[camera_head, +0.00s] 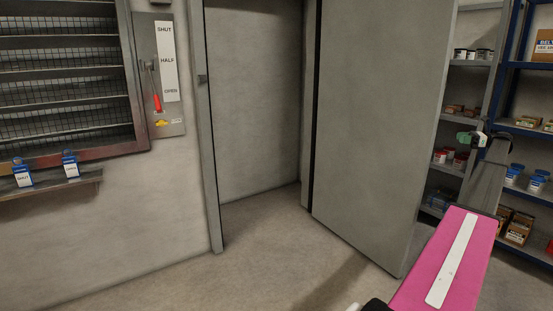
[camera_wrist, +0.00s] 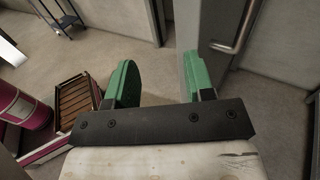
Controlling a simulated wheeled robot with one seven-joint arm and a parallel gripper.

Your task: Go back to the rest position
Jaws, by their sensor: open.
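My gripper (camera_wrist: 160,82) shows in the wrist view with its two green fingers wide apart and nothing between them but grey floor. The right finger appears close to the edge of a grey door panel with a metal handle (camera_wrist: 240,28); I cannot tell whether they touch. In the head view my arm, with its pink link, reaches up at the right, and the green gripper end (camera_head: 470,138) is small in front of the shelves. The fingers cannot be made out clearly there.
A grey door (camera_head: 380,120) stands open beside a doorway. Blue-framed shelves (camera_head: 535,125) hold tins and boxes at the right. Floor before the doorway is clear.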

